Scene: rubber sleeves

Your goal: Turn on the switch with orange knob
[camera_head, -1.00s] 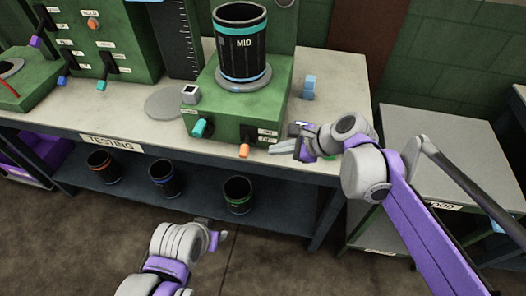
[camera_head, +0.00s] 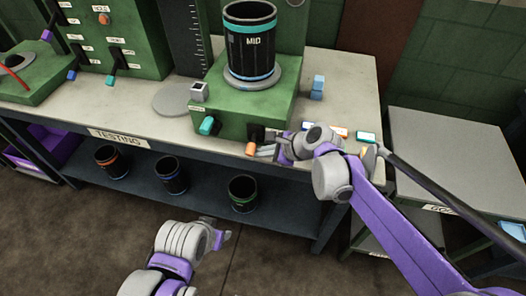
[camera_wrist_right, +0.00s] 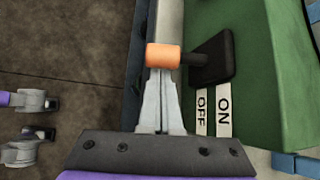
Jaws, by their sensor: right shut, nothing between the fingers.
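The switch with the orange knob (camera_head: 250,149) is on the front of the green box on the table. In the right wrist view, the orange knob (camera_wrist_right: 164,57) sits on a dark stem from a black plate (camera_wrist_right: 214,58), beside OFF and ON labels (camera_wrist_right: 213,116). My right gripper (camera_head: 261,151) is shut and empty, its fingertips right at the knob. In the wrist view the fingertips (camera_wrist_right: 160,76) meet the knob's lower edge; I cannot tell whether they touch. My left gripper (camera_head: 224,235) is low in front of the table, its jaws unclear.
A teal-knobbed switch (camera_head: 207,125) is left on the same green box (camera_head: 268,105), which carries a black MID cylinder (camera_head: 250,45). Small blue blocks (camera_head: 317,88) stand to the right. Several black cups, one blue-banded (camera_head: 171,175), stand on the lower shelf.

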